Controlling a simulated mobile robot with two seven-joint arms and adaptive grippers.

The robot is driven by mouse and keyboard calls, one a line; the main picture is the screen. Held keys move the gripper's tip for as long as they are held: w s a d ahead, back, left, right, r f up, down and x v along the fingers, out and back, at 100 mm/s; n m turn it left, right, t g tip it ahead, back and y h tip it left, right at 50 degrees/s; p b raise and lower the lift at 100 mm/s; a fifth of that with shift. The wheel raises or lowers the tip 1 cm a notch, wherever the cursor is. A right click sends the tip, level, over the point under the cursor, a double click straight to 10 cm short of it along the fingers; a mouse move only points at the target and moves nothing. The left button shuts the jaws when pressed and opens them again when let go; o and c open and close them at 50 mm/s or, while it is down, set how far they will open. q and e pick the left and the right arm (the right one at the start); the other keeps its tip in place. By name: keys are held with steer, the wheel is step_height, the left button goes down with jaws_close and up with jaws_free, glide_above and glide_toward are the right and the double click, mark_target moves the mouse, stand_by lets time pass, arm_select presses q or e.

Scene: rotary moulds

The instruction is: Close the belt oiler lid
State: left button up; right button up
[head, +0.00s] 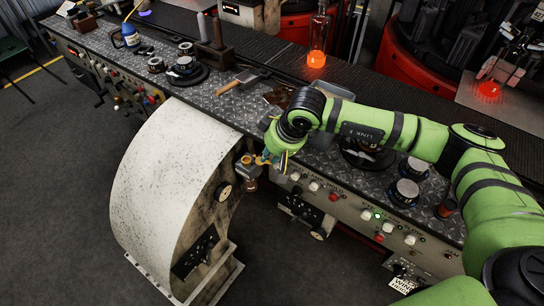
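What looks like the belt oiler (247,170) is a small grey fitting with an amber cup below it, at the front edge of the bench beside the white curved guard. A small brass-yellow piece (262,161) sits at its right side; I cannot tell if this is the lid or how far it stands open. My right gripper (271,160) points down just right of the oiler, close to the brass piece. The green wrist above covers part of its fingers, so their opening and any contact are unclear. My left gripper is out of view.
The white curved guard (170,160) stands left of the oiler. The bench (225,105) holds a wooden-handled tool (238,83) and round dark fittings (185,66). A glowing bottle (317,50) stands behind. Control knobs line the panel (345,205) below right. Open floor lies in front.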

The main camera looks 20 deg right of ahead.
steer(key=shift+n+t+h, duration=0.3)
steer(key=shift+n+h, duration=0.2)
steer(key=shift+h, duration=0.1)
steer(key=w+f, duration=0.1)
steer(key=f, duration=0.1)
steer(key=w+d+f+p, duration=0.1)
steer(key=f, duration=0.1)
steer(key=w+f+p, duration=0.1)
steer(key=f, duration=0.1)
steer(key=shift+w+d, duration=0.2)
steer(key=shift+d, duration=0.1)
steer(key=shift+c, duration=0.4)
jaws_close()
